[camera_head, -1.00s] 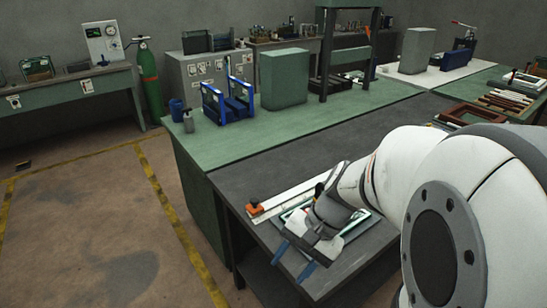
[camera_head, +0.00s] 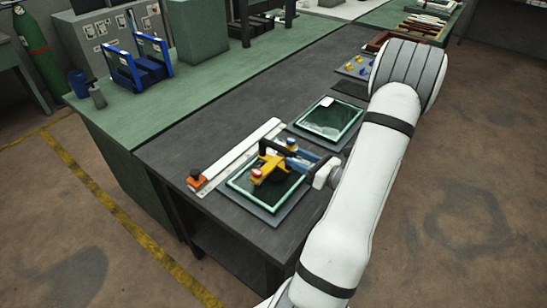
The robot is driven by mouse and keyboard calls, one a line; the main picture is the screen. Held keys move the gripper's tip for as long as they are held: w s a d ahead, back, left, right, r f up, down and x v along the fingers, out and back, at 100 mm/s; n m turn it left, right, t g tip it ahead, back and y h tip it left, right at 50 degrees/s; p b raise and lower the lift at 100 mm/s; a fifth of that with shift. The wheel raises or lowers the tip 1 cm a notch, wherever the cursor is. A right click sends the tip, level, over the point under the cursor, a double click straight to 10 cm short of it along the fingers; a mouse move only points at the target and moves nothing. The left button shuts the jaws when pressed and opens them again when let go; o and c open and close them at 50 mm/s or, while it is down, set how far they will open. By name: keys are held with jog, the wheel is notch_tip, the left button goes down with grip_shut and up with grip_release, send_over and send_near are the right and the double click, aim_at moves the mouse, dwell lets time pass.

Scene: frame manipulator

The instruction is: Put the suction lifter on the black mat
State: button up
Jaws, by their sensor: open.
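The yellow suction lifter (camera_head: 266,170), with red caps and a dark handle, appears on the glass pane (camera_head: 262,190) of the nearer framed panel. My gripper (camera_head: 297,157), with blue fingers, is at the lifter's right side, close to its handle. Its jaws are open; whether they surround or touch the handle cannot be told. A flat black patch that looks like the black mat (camera_head: 349,89) lies farther back on the dark bench, partly hidden by my arm.
A second framed glass panel (camera_head: 328,117) lies behind the lifter. A long white ruler (camera_head: 238,154) with an orange end lies on the left. A tray with small yellow parts (camera_head: 357,68) is beyond the mat. Blue racks (camera_head: 137,61) stand on the green bench.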

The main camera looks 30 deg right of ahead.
aim_at(286, 152)
jog(key=p+x, duration=0.2)
jog(key=x, duration=0.5)
jog(key=shift+w+a+r, duration=0.15)
jog(key=shift+a, duration=0.1)
jog(key=shift+c, duration=0.5)
grip_shut()
